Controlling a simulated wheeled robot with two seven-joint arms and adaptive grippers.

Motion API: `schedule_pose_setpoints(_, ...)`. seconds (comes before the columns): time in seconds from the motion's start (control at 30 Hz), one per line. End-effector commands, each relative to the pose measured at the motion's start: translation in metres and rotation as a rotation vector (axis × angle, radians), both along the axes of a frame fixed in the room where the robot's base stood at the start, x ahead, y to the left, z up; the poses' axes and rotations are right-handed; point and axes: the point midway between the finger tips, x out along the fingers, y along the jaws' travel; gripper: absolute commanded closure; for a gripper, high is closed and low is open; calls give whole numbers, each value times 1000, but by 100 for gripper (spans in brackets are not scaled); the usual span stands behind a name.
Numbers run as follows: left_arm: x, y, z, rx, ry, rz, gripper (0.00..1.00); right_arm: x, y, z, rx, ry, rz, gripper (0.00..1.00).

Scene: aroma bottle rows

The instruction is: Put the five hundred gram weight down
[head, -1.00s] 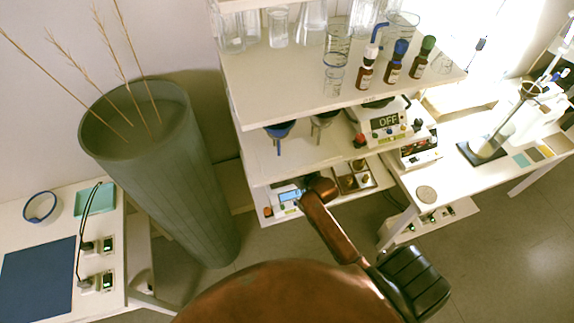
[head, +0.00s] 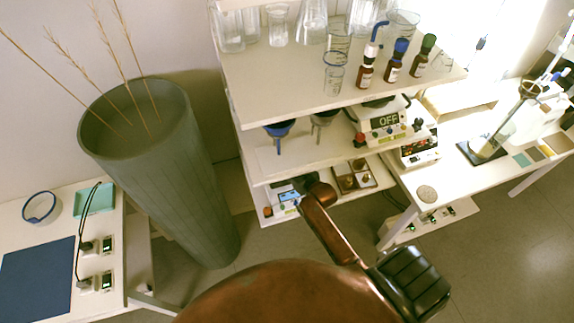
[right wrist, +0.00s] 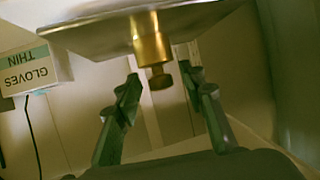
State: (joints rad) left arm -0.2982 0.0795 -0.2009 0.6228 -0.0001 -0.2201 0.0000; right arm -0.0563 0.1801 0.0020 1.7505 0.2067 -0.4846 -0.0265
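A brass weight (right wrist: 150,45) with a knob stands on a metal pan (right wrist: 95,32) in the right wrist view, where the picture is turned upside down. My right gripper (right wrist: 161,90) is open, its two dark green fingers apart on either side of the knob, with visible gaps. In the head view my right arm reaches to the low shelf, at a balance with a lit blue display (head: 289,196); the weight and the fingertips cannot be made out there. I cannot read a mass on the weight. My left gripper is not in view.
A partitioned tray (head: 368,183) with brass weights sits beside the balance. The middle shelf (head: 262,160) hangs close above. A tall grey planter (head: 185,170) stands to the left. A gloves box (right wrist: 32,70) shows at the left in the right wrist view.

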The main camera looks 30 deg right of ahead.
Motion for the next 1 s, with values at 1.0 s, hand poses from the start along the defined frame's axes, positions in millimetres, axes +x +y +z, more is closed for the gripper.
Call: schedule_pose_setpoints(1.0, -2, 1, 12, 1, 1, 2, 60, -107, -3, 47, 0, 0, -1, 62)
